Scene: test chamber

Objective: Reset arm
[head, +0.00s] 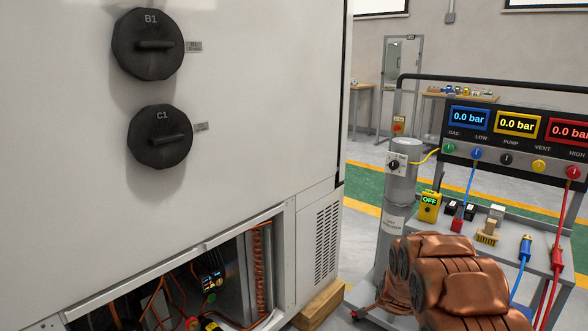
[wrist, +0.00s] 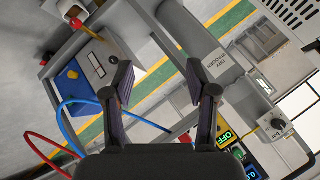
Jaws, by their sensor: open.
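My gripper (wrist: 167,80) shows in the wrist view with its two dark fingers spread wide apart. It is open, and nothing is held between the fingers. Beyond it are the grey gauge cart and the floor, seen at a steep tilt. In the head view a copper-brown part of my arm fills the lower right, in front of the cart. The gripper itself cannot be made out in the head view.
A large white cabinet (head: 240,110) with knobs B1 (head: 148,45) and C1 (head: 160,137) fills the left; its lower bay is open, showing wiring. At right stands a gauge panel (head: 500,135) with hoses. A grey cylinder (head: 400,180) stands beside the yellow OFF device (head: 429,206).

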